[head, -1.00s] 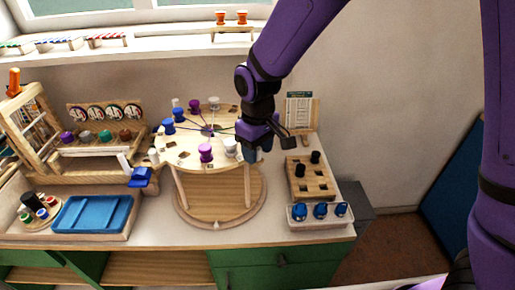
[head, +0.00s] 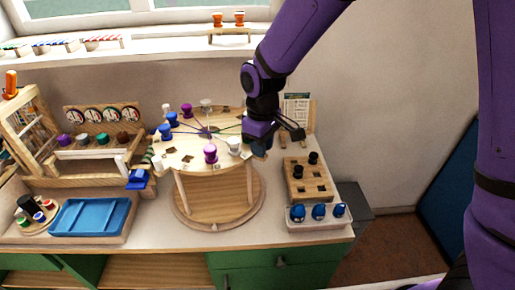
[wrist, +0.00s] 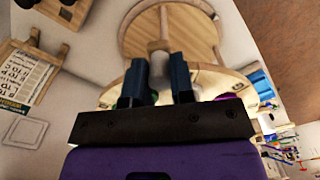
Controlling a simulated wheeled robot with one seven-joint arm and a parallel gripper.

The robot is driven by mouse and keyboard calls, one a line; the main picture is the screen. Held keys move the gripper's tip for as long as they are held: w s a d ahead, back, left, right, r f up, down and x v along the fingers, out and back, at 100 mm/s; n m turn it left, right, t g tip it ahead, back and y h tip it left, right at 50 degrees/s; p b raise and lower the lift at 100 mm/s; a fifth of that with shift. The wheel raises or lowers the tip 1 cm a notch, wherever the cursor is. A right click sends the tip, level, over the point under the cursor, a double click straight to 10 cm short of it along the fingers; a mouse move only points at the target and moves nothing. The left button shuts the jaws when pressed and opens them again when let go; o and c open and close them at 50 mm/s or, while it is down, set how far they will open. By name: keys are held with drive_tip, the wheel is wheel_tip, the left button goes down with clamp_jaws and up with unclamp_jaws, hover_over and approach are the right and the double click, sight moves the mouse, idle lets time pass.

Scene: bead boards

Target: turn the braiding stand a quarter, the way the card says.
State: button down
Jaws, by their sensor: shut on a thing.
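The braiding stand (head: 190,155) has a round pale wooden top on legs over a round wooden base. Purple, blue and white bobbins sit around its rim, with dark threads running to the middle. My gripper (head: 258,148) is at the right edge of the top. In the wrist view, its dark blue fingers (wrist: 160,60) are shut on a pale part of the stand, mostly hidden between them.
A wooden block with holes and black pegs (head: 308,188) and a clear tray of blue bobbins (head: 320,222) stand to the right. A blue tray (head: 90,217), a loom frame (head: 30,130) and a spool rack (head: 105,155) are on the left.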

drive_tip(key=shift+w+d+n, duration=1.75)
drive_tip(key=shift+w+n, duration=2.25)
drive_tip(key=shift+w, duration=2.15)
drive_tip(key=w+a+n, duration=0.5)
drive_tip(key=w+n, duration=0.3)
drive_tip(key=w, duration=0.3)
drive_tip(key=shift+a, duration=0.15)
drive_tip(key=c, duration=1)
unclamp_jaws()
